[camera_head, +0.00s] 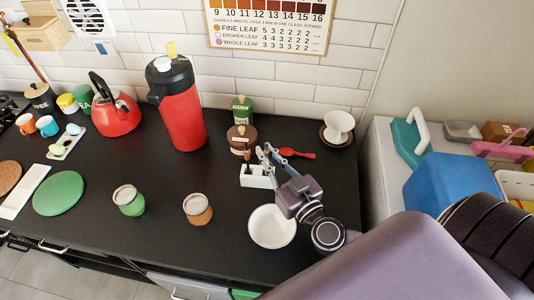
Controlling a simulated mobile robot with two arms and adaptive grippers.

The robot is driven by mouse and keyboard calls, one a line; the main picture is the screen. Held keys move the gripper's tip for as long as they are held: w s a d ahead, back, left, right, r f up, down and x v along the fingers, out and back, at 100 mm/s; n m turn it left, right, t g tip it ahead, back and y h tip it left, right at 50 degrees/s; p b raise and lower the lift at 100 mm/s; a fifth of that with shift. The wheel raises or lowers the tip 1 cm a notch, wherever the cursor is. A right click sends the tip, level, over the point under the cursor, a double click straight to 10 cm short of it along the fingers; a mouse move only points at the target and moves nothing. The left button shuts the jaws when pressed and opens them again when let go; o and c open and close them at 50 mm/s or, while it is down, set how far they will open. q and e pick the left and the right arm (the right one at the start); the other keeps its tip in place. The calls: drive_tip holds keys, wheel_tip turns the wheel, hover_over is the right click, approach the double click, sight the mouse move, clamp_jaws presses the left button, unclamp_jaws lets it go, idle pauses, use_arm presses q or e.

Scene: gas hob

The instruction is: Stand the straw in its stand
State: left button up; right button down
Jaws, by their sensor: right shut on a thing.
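The stand (255,180) is a small white block near the back right of the dark counter. A thin brown upright piece (247,154) shows at its left end; I cannot tell whether it stands in the stand or behind it. My right gripper (268,157) is over the right part of the stand, with its fingers pointing away from me. It is shut on the straw, which is mostly hidden between the fingers; its tilt and whether it touches the stand cannot be told. My left gripper is not in view.
A white bowl (271,227) lies close in front of my right gripper. A brown jar (241,140) and a green tin (242,110) stand behind the stand. A red spoon (297,153) and white dripper (338,127) are to the right. A red flask (181,112) stands left.

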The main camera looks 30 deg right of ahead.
drive_tip(key=shift+f, duration=0.1)
drive_tip(key=c, duration=1.9)
unclamp_jaws()
drive_tip(key=shift+c, duration=0.2)
drive_tip(key=shift+c, duration=1.2)
drive_tip(key=shift+r+p, duration=3.05)
drive_tip(key=shift+r, duration=1.5)
